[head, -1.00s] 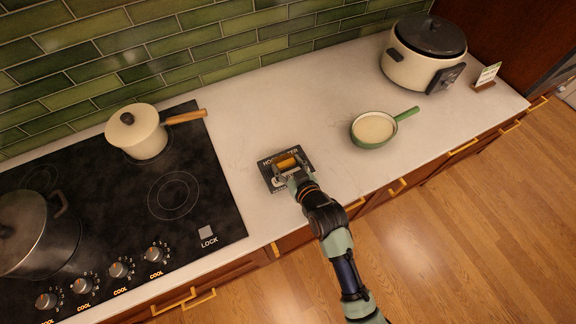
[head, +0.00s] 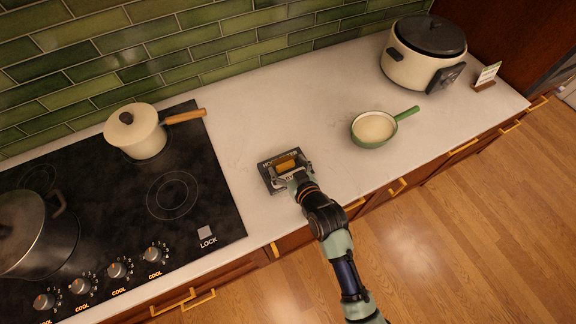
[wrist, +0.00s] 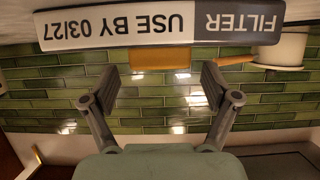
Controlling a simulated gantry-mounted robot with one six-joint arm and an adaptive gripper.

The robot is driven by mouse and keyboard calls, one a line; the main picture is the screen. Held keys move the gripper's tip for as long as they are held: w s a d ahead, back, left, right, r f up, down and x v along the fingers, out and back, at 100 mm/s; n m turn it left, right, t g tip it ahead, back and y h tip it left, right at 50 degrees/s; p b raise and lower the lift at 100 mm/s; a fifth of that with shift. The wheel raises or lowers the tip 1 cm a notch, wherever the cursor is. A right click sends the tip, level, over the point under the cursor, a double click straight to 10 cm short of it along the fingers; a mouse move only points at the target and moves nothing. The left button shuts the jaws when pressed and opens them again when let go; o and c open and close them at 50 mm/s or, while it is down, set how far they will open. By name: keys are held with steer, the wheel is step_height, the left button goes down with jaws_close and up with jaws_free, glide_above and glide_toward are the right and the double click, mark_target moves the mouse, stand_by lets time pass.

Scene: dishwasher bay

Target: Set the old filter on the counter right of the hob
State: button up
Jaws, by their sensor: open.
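The filter (head: 270,178) is a dark, flat piece with white lettering, lying on the pale counter (head: 245,135) just right of the black hob (head: 218,190). An amber grip (head: 287,161) stands on it. My gripper (head: 291,168) is low over the filter, with its fingers around the amber grip. In the wrist view, my gripper (wrist: 160,76) is open, with a finger either side of the amber grip (wrist: 160,58). The filter's label edge (wrist: 150,27) reads "FILTER USE BY 03/27" upside down there. My gripper hides part of the filter in the head view.
A cream pot (head: 138,134) and a dark pot (head: 40,235) stand on the hob. A green pan (head: 374,128) stands right of the filter, with a cooker (head: 428,55) and a small card (head: 487,75) farther right. The counter behind the filter is clear.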

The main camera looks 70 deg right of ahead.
steer(key=shift+s+a+r+p, duration=0.2)
steer(key=shift+s+a+p, duration=0.2)
steer(key=shift+p, duration=0.15)
steer(key=p+v, duration=0.1)
steer(key=v, duration=0.9)
steer(key=shift+s+a+r, duration=0.15)
steer(key=shift+a+r, duration=0.05)
steer(key=shift+r, duration=0.2)
steer(key=w+a+r+n+t+y, duration=0.25)
steer(key=w+a+r, duration=0.25)
steer(key=w+a, duration=0.4)
steer(key=w+a+r+n+t+y, duration=0.1)
steer(key=w+a+r+n+y, duration=0.4)
steer(key=w+a, duration=0.4)
steer(key=w+a+r+n+y, duration=0.1)
steer(key=a+r, duration=0.4)
steer(key=a, duration=0.6)
steer(key=shift+a+r+y, duration=0.15)
steer(key=shift+a+y, duration=0.05)
steer(key=shift+y, duration=0.35)
